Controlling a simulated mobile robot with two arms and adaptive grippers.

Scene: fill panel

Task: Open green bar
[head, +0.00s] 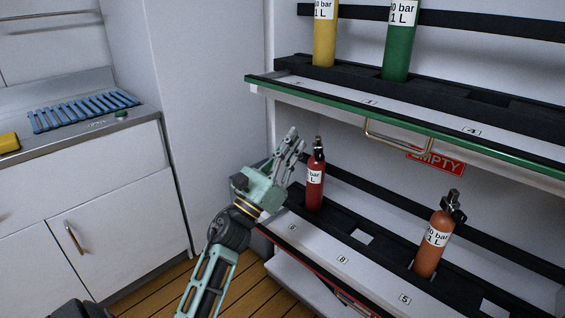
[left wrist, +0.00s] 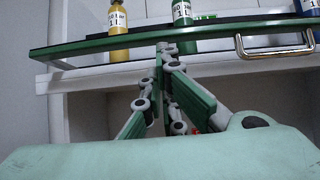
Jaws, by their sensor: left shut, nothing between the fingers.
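The green bar (head: 480,151) is the green front edge of the upper shelf. A brass-coloured handle (head: 398,144) is fixed to it. My left gripper (head: 293,142) is shut and empty, pointing up below the shelf's left part, to the left of the handle in the head view. In the left wrist view, the green bar (left wrist: 90,45) runs across the top, and its handle (left wrist: 280,54) is to the right of my shut fingers (left wrist: 165,50). The fingertips overlap the bar there; I cannot tell whether they touch. My right gripper is not in view.
A yellow bottle (head: 324,42) and a green bottle (head: 397,52) stand on the upper shelf. A red bottle (head: 315,187) and an orange bottle (head: 430,255) stand on the lower shelf. A red EMPTY sign (head: 436,163) is behind. A counter (head: 60,150) is at left.

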